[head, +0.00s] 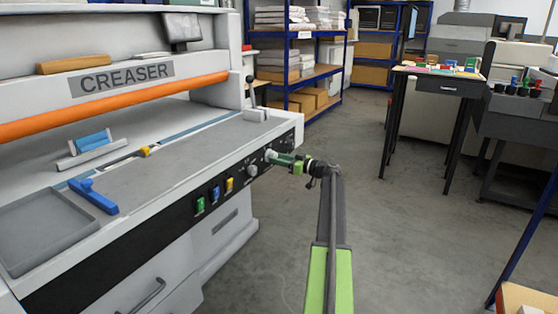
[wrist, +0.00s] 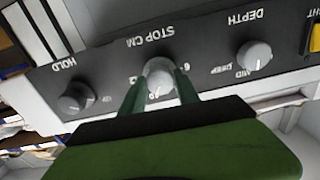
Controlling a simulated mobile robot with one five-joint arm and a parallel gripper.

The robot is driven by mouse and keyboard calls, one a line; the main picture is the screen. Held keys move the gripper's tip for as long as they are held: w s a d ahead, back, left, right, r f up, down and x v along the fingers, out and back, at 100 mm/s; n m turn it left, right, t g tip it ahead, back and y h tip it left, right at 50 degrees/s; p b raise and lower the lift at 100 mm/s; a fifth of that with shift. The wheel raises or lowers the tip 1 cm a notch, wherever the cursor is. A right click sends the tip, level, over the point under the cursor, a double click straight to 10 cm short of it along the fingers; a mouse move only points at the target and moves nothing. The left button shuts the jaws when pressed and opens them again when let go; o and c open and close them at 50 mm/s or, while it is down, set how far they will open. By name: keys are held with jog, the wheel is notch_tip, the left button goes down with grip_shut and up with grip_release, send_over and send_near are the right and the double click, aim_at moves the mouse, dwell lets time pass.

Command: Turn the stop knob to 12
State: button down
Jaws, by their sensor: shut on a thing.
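The stop knob (wrist: 160,81) is a light grey round knob under the "STOP CM" lettering, which appears upside down in the wrist view. My gripper (wrist: 160,90) has its two green fingers on either side of the knob and is shut on it. In the head view my gripper (head: 279,158) reaches the right end of the creaser's black control panel, and its fingers hide most of the knob. A few scale numbers show around the knob, partly covered by the fingers. I cannot tell clearly which number the knob points to.
The hold knob (wrist: 76,97) and the depth knob (wrist: 254,55) sit either side, clear of my fingers. Green, blue and yellow switches (head: 214,194) line the creaser's panel (head: 120,243). A small table (head: 440,85) stands at the back right. The floor between is clear.

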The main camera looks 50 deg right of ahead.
jog(key=m, duration=1.1)
jog(key=shift+a, duration=0.15)
jog(key=shift+m, duration=0.3)
dwell(0.4)
jog(key=c, duration=0.9)
grip_release()
